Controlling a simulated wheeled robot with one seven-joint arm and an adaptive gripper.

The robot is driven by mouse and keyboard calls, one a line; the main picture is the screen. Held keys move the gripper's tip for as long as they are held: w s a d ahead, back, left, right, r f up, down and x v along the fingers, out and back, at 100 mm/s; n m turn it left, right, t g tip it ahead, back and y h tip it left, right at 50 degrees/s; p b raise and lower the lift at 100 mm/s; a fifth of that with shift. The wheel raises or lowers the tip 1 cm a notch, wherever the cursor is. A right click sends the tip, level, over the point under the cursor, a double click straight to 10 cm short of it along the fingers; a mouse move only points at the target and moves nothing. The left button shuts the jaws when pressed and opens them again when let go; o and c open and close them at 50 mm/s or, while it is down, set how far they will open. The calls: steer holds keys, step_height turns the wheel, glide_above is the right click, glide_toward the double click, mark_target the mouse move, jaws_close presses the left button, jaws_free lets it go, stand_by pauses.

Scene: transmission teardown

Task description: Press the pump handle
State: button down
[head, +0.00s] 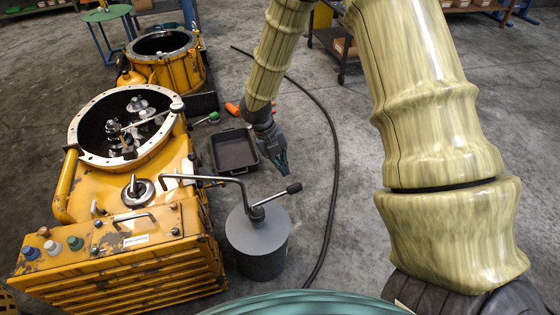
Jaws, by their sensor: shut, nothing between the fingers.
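The pump is a grey drum (258,255) standing upright on the floor, with a bent metal spout pipe (215,179) reaching left over the yellow machine's edge. The pump handle (276,196) is a short metal lever with a dark grip at its upper right end, sloping up from the drum's top. My gripper (283,170) points down, shut and empty, just above and behind the handle in the picture. A gap shows between the fingertips and the grip; the exact height between them cannot be told.
A yellow transmission housing (180,165) with an open round top and colored buttons stands left of the drum. A black tray (235,150) lies on the floor behind it. A black hose (334,160) curves along the floor to the right.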

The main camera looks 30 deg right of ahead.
mark_target(294, 190)
steer(key=b+x, duration=0.1)
steer(key=x, duration=0.8)
steer(key=shift+b, duration=0.3)
steer(key=shift+f+p, duration=0.1)
steer(key=shift+p, duration=0.2)
